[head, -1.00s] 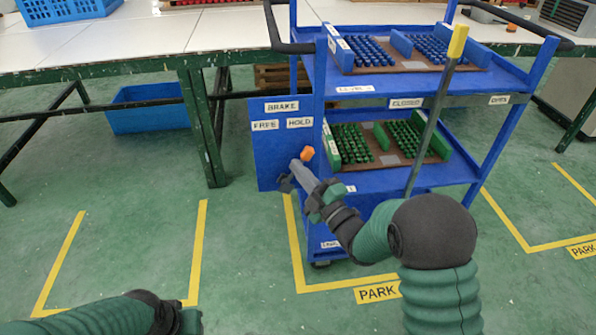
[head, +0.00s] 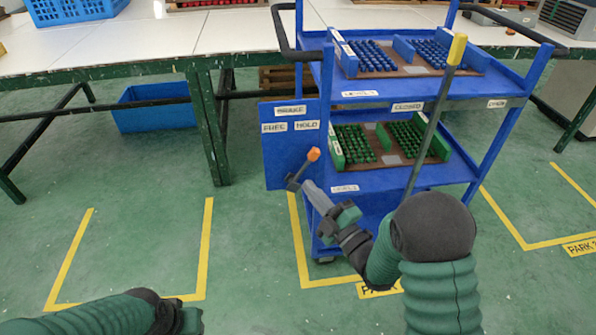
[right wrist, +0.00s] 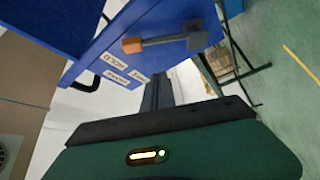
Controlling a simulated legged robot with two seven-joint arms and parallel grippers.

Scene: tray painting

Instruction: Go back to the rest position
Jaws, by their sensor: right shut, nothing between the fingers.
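My right gripper (head: 306,186) is shut and empty, at the front of the blue cart, just below the orange-knobbed brake lever (head: 314,155). The lever knob sits under the HOLD label on the blue brake panel (head: 277,166). In the right wrist view the lever (right wrist: 160,41) lies beyond the dark fingers (right wrist: 155,95), with a visible gap. My left gripper (head: 186,319) is at the bottom left, low over the floor and partly hidden by its own arm; its fingers cannot be made out.
The blue cart (head: 400,180) carries trays of blue and green pieces on two shelves. A yellow-tipped upright rod (head: 457,48) rises at its front. A long white-topped table (head: 160,38) stands behind. Yellow-marked floor (head: 130,240) at left is clear.

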